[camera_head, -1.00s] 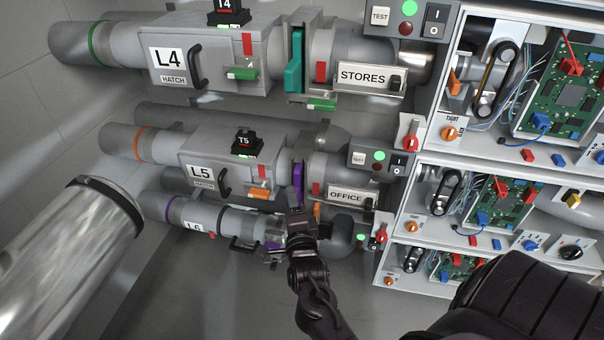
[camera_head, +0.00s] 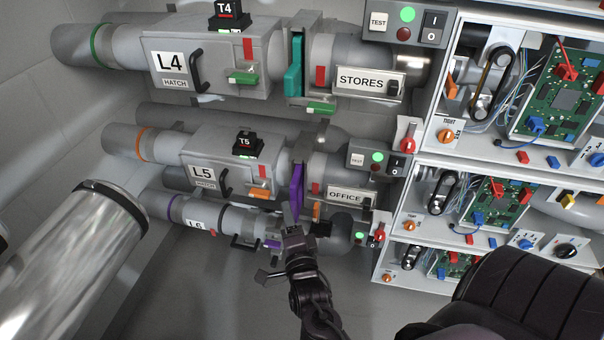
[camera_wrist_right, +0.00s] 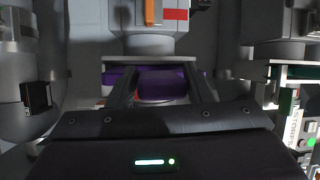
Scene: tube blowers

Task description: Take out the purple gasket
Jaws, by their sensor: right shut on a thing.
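The purple gasket (camera_head: 297,185) is a flat upright plate in the L5 line, in the slot between the grey hatch box (camera_head: 222,165) and the OFFICE pipe section. My right gripper (camera_head: 291,214) reaches up from below to its lower end. In the right wrist view, the fingers (camera_wrist_right: 163,92) are on both sides of the purple gasket (camera_wrist_right: 160,85), shut on it. A wider purple strip shows behind the fingers, under a pale flange. The gasket's lower end is partly hidden by the gripper in the head view. My left gripper is not in view.
The L4 line with a teal gasket (camera_head: 294,66) runs above, and the L6 pipe (camera_head: 198,220) runs close below. Open cabinets (camera_head: 400,215) with circuit boards and switches stand at the right. The floor area below the pipes is clear.

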